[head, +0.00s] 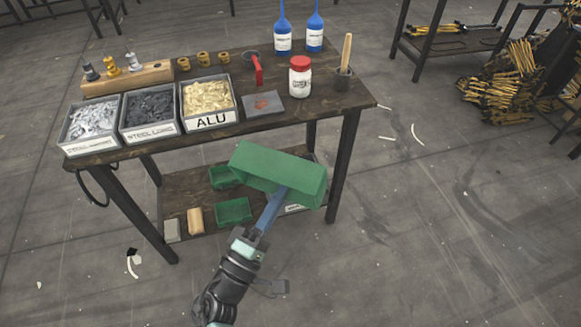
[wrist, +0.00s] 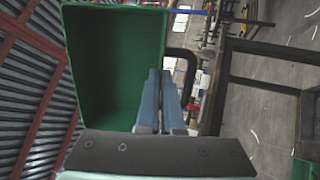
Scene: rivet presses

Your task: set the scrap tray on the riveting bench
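A green tray, which I take to be the scrap tray (head: 272,165), is held in front of the riveting bench (head: 338,97). It is tilted, with its outer faces toward the head camera. In the wrist view the tray (wrist: 112,65) shows its hollow inside, and it looks empty. My gripper (head: 277,196) is shut on the tray's wall, its blue fingers (wrist: 162,90) close together at the edge. The tray is apart from the bench top as far as I can tell, and it hides part of the lower shelf.
The bench top holds bins of rivets (head: 208,101), a wooden block (head: 127,78), blue bottles (head: 283,38), a red-lidded jar (head: 300,77) and a brush pot (head: 342,78). Some bare wood shows at the front right. Green bins (head: 233,211) sit on the lower shelf.

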